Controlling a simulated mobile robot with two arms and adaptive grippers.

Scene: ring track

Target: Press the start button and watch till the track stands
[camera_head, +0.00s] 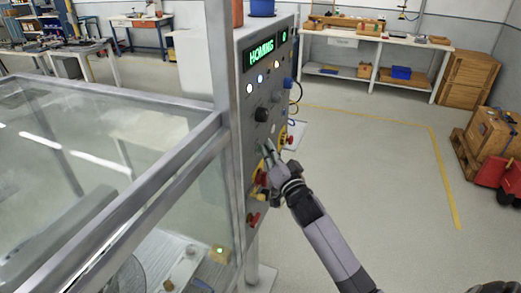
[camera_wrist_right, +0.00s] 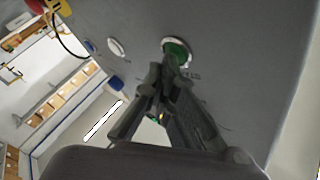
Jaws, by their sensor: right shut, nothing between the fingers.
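The grey control panel (camera_head: 262,100) stands upright at the right end of a glazed enclosure. Its green display (camera_head: 263,52) reads "HOMING", and a smaller display (camera_head: 284,37) beside it is lit green. My right gripper (camera_head: 268,150) is shut and empty, its tips at the panel's lower half. In the right wrist view a green button (camera_wrist_right: 177,48) with a pale ring sits right at the tips of my right gripper (camera_wrist_right: 172,66). The tips overlap its lower edge; I cannot tell whether it is pressed in. My left gripper is not in view.
The framed glass enclosure (camera_head: 110,165) fills the left; reflections blur what is inside. A red-and-yellow control (camera_head: 260,178) sits just left of my right gripper. Open floor (camera_head: 370,170) lies to the right, with wooden crates (camera_head: 490,130) and a workbench (camera_head: 375,40) beyond.

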